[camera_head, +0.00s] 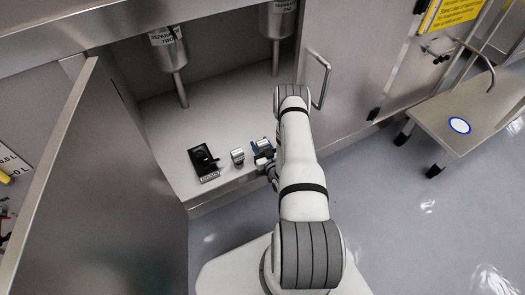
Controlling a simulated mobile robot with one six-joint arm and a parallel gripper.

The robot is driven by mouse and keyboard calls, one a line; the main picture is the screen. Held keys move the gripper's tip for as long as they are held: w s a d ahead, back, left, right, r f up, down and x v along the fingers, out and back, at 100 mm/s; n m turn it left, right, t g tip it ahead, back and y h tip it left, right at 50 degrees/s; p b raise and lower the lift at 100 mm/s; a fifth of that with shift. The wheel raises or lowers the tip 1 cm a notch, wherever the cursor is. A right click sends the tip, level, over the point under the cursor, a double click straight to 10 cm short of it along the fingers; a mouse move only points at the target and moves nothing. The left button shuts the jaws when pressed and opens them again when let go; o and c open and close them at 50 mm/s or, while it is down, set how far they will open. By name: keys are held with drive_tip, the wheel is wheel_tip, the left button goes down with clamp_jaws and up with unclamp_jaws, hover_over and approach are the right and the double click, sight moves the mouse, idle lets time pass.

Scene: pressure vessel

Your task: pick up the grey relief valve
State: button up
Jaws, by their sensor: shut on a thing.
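My gripper (262,153) is low at the cabinet's front edge, to the left of my arm. It is shut on a small blue-grey piece (261,143), which is partly hidden by the jaws. I cannot tell for sure whether this piece is the grey relief valve. A small grey cylindrical piece (237,156) sits on the cabinet floor just left of the gripper, apart from it. It is too small to make out in detail.
A black labelled holder (204,163) stands left of the grey piece on the cabinet floor (214,120). Separator vessels (168,48) hang above. An open door (85,190) stands at left, another door (340,60) at right.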

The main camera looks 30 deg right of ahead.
drive_tip(key=c, duration=0.3)
drive_tip(key=shift+c, duration=0.2)
